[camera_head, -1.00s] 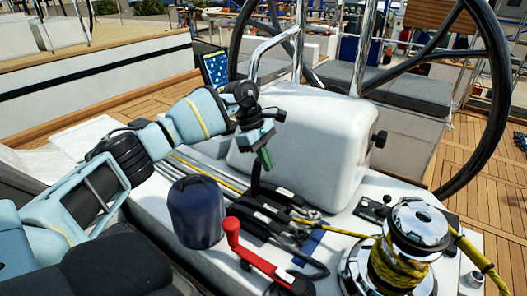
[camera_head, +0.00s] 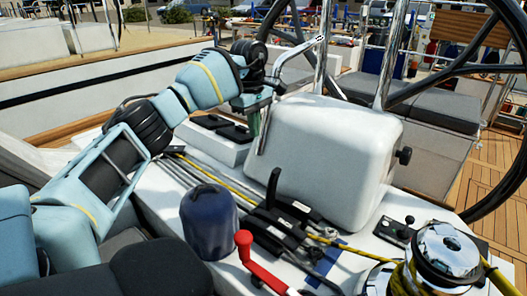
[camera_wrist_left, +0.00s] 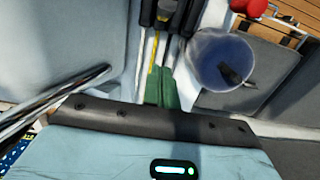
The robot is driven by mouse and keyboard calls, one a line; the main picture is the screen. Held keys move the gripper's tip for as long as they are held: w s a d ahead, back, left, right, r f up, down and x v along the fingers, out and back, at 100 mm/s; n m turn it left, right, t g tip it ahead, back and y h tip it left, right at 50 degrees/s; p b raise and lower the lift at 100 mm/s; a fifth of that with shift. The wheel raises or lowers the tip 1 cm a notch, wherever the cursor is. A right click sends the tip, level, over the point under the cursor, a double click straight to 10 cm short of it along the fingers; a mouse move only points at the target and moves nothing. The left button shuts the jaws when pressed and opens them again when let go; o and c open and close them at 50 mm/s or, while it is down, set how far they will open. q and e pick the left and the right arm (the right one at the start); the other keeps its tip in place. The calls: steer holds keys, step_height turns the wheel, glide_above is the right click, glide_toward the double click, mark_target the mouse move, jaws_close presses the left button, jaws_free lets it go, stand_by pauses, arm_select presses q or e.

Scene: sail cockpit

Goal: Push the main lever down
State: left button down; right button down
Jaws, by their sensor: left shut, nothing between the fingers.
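A bank of black rope clutches (camera_head: 283,222) sits on the white deck in front of the white console, with one black lever (camera_head: 273,188) standing upright. The other clutch levers lie flatter. I cannot read which lever is the main one. The clutches also show at the top of the left wrist view (camera_wrist_left: 158,14). My left gripper (camera_head: 257,126), with green fingers, is shut and empty, behind and left of the upright lever, near the console's left edge. Its fingers also show in the left wrist view (camera_wrist_left: 164,88), apart from the clutches. My right gripper is out of view.
A dark blue cylinder (camera_head: 208,222) and a red-handled lever (camera_head: 258,265) stand before the clutches. The white console (camera_head: 330,155) is right of my left gripper. A chrome winch (camera_head: 446,252), steering wheel (camera_head: 515,150) and metal rails (camera_head: 323,50) are farther right.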

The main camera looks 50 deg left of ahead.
arm_select(q)
steer(key=d+f+p, duration=0.1)
steer(key=d+f, duration=0.3)
steer(key=f, duration=0.6)
steer(key=shift+w+d, duration=0.25)
steer(key=shift+d, duration=0.05)
steer(key=shift+f, duration=0.1)
